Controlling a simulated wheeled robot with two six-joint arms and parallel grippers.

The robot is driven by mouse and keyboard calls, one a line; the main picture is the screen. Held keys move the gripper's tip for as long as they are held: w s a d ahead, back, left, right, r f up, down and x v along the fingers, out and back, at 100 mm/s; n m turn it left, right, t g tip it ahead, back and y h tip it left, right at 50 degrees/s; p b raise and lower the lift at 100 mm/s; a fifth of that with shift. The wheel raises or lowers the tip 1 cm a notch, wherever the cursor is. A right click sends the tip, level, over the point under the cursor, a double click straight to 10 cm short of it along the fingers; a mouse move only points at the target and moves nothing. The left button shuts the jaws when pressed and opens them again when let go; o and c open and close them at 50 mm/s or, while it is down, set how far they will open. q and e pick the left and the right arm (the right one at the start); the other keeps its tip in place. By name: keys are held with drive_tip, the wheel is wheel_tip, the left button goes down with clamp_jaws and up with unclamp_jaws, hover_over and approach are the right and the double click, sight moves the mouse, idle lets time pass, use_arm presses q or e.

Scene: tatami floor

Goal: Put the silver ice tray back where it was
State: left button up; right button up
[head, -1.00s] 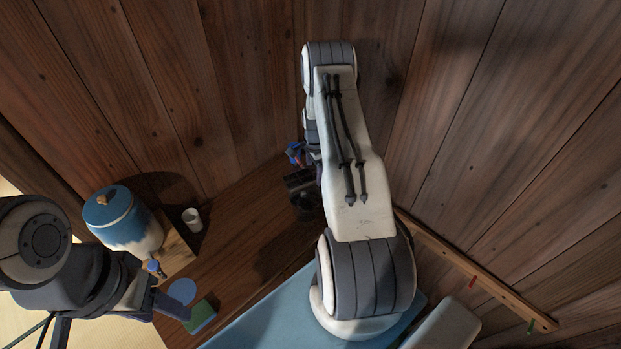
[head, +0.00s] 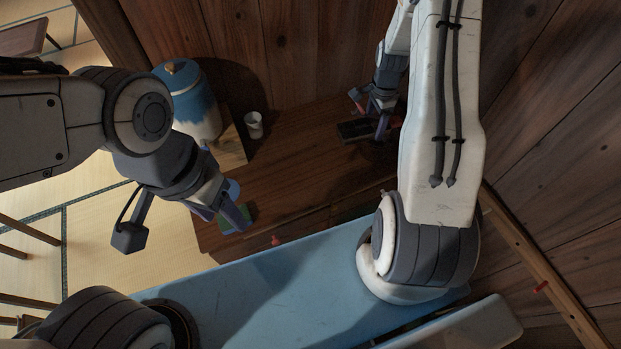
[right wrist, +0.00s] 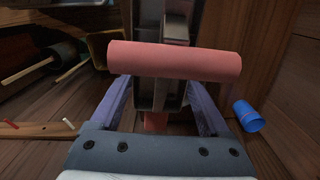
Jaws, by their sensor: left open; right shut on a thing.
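A dark grey, metallic tray-like piece with dividers (right wrist: 146,92) stands between the fingers of my right gripper (right wrist: 160,105) in the right wrist view; I take it for the silver ice tray. A dull red cylinder (right wrist: 175,61) lies across it, and how they join is unclear. In the head view, my right gripper (head: 374,108) is low near the back wall, beside a dark rectangular tray (head: 353,131) at the worktop. My left gripper (head: 222,212) is open and empty, above or beside a green block (head: 238,217) at the worktop's left front.
A blue-and-white lidded jar (head: 190,105) and a white cup (head: 254,124) stand at the worktop's left. A blue cup (right wrist: 248,115) lies right of my gripper in the wrist view. A pegged wooden rail (head: 520,255) runs at right. The middle worktop (head: 290,170) is clear.

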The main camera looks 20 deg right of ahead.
use_arm(q)
wheel_tip(320, 180, down, 12)
drive_tip(key=b, duration=1)
use_arm(e)
drive_tip(key=s+a+f+n, duration=0.2)
drive_tip(key=s+a+f, duration=0.3)
drive_tip(key=a, duration=0.2)
drive_tip(key=p, duration=0.3)
hover_over(318, 165)
wheel_tip(318, 165, down, 7)
drive_tip(key=shift+s+r, duration=0.1)
drive_tip(key=shift+s, duration=0.05)
wheel_tip(318, 165, down, 3)
drive_tip(key=shift+f+p, duration=0.1)
drive_tip(key=shift+p, duration=0.55)
drive_tip(key=shift+f, duration=0.3)
use_arm(q)
wheel_tip(318, 165, up, 4)
drive_tip(key=shift+r, duration=0.15)
use_arm(e)
drive_tip(key=shift+f, duration=0.1)
